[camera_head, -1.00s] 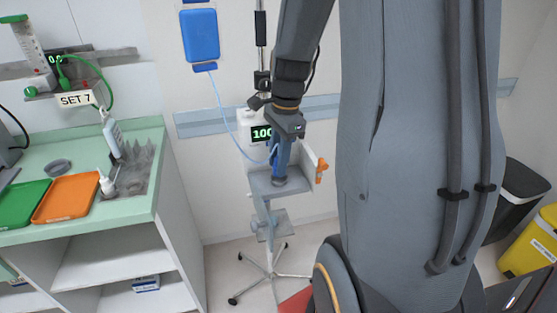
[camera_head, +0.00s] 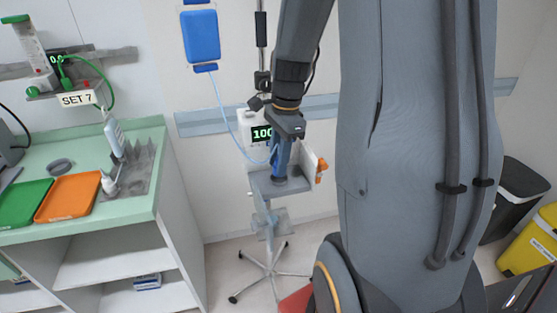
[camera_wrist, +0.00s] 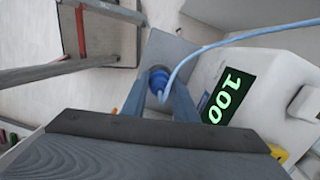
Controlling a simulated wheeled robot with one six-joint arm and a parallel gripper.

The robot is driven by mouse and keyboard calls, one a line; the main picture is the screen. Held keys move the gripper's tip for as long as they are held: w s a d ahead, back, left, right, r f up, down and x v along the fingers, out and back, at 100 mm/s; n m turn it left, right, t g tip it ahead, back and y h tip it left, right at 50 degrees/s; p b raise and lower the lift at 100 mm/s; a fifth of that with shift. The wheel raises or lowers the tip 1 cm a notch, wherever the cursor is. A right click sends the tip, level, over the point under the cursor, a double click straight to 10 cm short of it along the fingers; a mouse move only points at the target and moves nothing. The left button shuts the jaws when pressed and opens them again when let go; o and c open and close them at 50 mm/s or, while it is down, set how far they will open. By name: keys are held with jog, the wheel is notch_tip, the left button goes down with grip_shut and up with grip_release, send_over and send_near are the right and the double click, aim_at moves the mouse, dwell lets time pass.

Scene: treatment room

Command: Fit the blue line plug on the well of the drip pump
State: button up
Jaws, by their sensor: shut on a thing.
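The drip pump (camera_head: 254,119) is a white box on a pole with a lit "100" display; it also shows in the wrist view (camera_wrist: 270,80). A grey shelf (camera_head: 298,186) juts from its lower front. My gripper (camera_head: 280,174) points down over this shelf, in front of the pump. In the wrist view my gripper (camera_wrist: 158,88) is shut on the blue line plug (camera_wrist: 159,79), with the pale blue line running from it to the right. A dark round rim shows just below the plug, at the shelf; the well is mostly hidden, and I cannot tell whether the plug touches it.
A blue drip bag (camera_head: 201,36) hangs above left, its line (camera_head: 222,105) looping down to the pump. An orange clamp (camera_head: 321,170) sits at the shelf's right. A green counter (camera_head: 130,207) with trays stands left; bins (camera_head: 515,198) stand right.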

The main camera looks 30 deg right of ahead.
jog(key=shift+s+f, duration=0.1)
jog(key=shift+f, duration=0.35)
